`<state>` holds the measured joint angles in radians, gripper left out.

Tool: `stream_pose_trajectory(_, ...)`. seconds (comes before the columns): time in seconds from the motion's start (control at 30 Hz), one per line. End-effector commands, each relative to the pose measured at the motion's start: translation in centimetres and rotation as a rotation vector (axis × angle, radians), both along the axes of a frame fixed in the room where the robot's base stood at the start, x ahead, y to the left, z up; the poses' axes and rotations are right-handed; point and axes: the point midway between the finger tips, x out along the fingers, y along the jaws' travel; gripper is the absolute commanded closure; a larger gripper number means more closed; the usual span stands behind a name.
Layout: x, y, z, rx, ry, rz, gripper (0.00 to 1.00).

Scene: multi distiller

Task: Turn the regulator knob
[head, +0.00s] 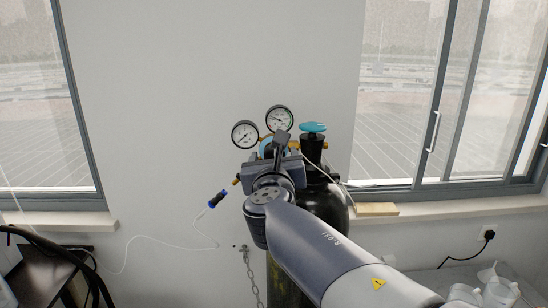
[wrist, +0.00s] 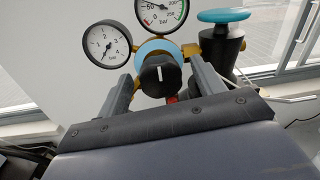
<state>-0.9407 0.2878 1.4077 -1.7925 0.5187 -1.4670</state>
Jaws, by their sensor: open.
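The regulator knob (wrist: 160,76) is black with a white line on its face. The white line stands close to vertical in the wrist view. A light blue disc (wrist: 157,51) shows behind the knob. My gripper (wrist: 162,82) is open, with one finger on each side of the knob. I cannot tell whether the fingers touch it. In the head view my gripper (head: 276,150) is in front of the regulator and hides the knob. Two round gauges show above, the left gauge (head: 245,134) and the right gauge (head: 279,118).
A dark gas cylinder (head: 330,203) stands by the wall with a teal valve handwheel (head: 313,127) on top, right of the regulator. A chain (head: 251,275) hangs below. A blue-and-black connector (head: 218,198) on a white tube is at left. Glassware (head: 496,291) stands at lower right.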

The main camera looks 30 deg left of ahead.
Motion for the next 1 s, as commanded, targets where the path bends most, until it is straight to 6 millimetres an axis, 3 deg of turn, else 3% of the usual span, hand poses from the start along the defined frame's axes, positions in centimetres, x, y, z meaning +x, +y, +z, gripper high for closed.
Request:
stream_pose_trajectory(0.07,-0.02,0.00,0.00,0.000,0.000,0.000,0.36)
stream_pose_trajectory(0.6,-0.04,-0.01,0.01,0.000,0.000,0.000,0.80)
stream_pose_trajectory(1.0,-0.03,-0.03,-0.12,0.074,0.040,0.000,0.80)
